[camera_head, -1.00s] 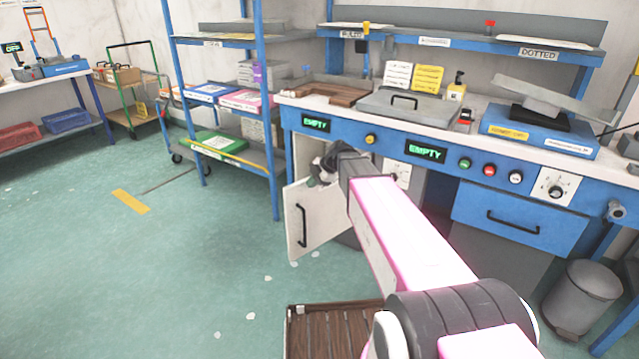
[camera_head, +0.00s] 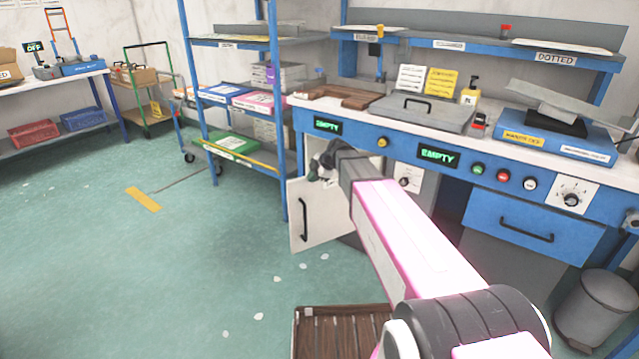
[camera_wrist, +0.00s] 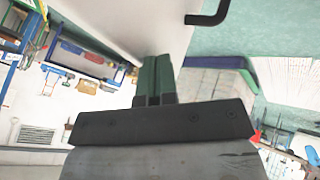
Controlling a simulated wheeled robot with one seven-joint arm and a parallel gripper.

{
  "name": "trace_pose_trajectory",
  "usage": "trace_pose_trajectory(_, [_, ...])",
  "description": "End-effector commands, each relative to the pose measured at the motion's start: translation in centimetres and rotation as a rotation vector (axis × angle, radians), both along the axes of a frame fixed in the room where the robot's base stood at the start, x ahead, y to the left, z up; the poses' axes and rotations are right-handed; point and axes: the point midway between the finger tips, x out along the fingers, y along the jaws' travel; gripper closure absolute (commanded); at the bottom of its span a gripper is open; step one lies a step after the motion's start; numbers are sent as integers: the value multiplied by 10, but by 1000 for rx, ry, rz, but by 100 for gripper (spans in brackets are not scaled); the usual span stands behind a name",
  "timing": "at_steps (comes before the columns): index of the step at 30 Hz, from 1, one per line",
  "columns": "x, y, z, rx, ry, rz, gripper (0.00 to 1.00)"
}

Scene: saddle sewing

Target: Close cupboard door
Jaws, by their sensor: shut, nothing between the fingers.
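The white cupboard door (camera_head: 322,222) stands ajar under the blue workbench, its free edge at the left. Its black bar handle (camera_head: 303,219) is near that edge. In the wrist view the door (camera_wrist: 130,22) is a pale panel ahead of the fingers, with the handle (camera_wrist: 209,16) at the top. My gripper (camera_head: 318,171) is at the door's upper part, with its green fingers (camera_wrist: 155,78) shut and empty. They are at or very close to the panel; I cannot tell if they touch. The hinge side is hidden behind my arm.
A blue shelf rack (camera_head: 245,100) stands just left of the door. A blue drawer (camera_head: 530,225) and a grey bin (camera_head: 594,308) are at the right. A slatted brown platform (camera_head: 340,330) lies in front. Open green floor (camera_head: 130,270) is at the left.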

Motion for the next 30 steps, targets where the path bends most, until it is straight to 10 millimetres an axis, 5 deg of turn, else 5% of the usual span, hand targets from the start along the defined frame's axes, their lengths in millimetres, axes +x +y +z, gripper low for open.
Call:
trace_pose_trajectory(13, [149, 48, -1, -1, -3, -408, 100])
trace_pose_trajectory(24, [268, 40, 0, 0, -3, -745, 100])
trace_pose_trajectory(30, [308, 27, 0, 0, -1, -871, 100])
